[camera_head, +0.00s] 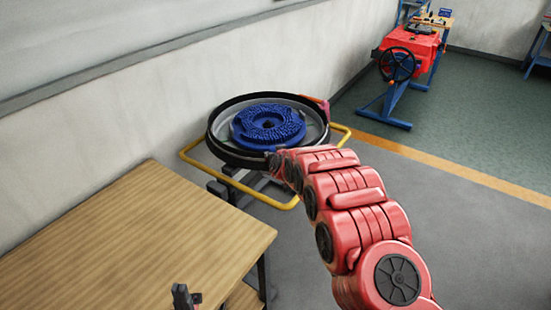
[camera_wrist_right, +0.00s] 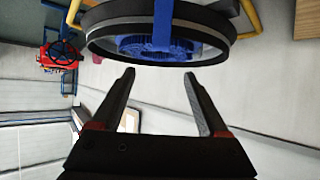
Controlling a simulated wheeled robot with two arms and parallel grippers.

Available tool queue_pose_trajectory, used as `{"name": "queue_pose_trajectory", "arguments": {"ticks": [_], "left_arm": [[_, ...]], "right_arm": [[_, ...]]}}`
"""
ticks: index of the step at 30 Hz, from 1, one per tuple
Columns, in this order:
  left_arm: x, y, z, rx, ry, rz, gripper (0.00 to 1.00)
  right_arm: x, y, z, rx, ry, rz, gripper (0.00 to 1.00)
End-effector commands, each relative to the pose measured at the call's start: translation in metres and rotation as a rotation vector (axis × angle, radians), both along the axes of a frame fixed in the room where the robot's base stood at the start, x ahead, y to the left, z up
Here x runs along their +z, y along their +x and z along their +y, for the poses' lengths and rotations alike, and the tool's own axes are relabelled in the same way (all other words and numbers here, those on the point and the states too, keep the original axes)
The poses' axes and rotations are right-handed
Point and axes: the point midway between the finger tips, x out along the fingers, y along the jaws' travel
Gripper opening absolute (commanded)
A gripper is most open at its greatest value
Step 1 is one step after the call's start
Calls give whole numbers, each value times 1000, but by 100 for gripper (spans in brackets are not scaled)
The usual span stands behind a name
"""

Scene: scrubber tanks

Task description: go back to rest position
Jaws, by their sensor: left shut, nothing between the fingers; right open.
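My right arm reaches from the lower right of the head view toward a round tank with a black rim (camera_head: 216,132). A blue round brush (camera_head: 268,124) lies inside it. In the right wrist view, my right gripper (camera_wrist_right: 160,74) is open, with nothing between its two dark fingers. The tank's black rim (camera_wrist_right: 110,30) is just beyond the fingertips, and a blue upright part (camera_wrist_right: 163,28) crosses in front of it. My left gripper (camera_head: 186,297) shows at the bottom edge of the head view, shut and empty, by the wooden table's front edge.
The wooden table (camera_head: 120,235) fills the lower left and its top looks bare. A yellow tube frame (camera_head: 283,205) surrounds the tank. A pale wall (camera_head: 90,140) runs behind. A red machine on blue legs (camera_head: 410,55) stands at the far right. Grey floor (camera_head: 470,230) is open at right.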

Motion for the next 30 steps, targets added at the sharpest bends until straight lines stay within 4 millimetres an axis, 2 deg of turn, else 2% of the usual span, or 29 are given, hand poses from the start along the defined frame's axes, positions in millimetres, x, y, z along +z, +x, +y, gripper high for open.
{"name": "queue_pose_trajectory", "arguments": {"ticks": [3, 20, 26, 30], "left_arm": [[7, 0, 0, 0, 0, 0, 0], [7, 0, 0, 0, 0, 0, 0], [7, 0, 0, 0, 0, 0, 0], [7, 0, 0, 0, 0, 0, 0]], "right_arm": [[7, 0, -1, 1, -1, 0, 78], [5, 2, -3, -3, -2, -8, 78], [-9, 30, -28, -50, -19, -158, 78], [-18, 45, -57, -100, -32, -353, 78]]}}
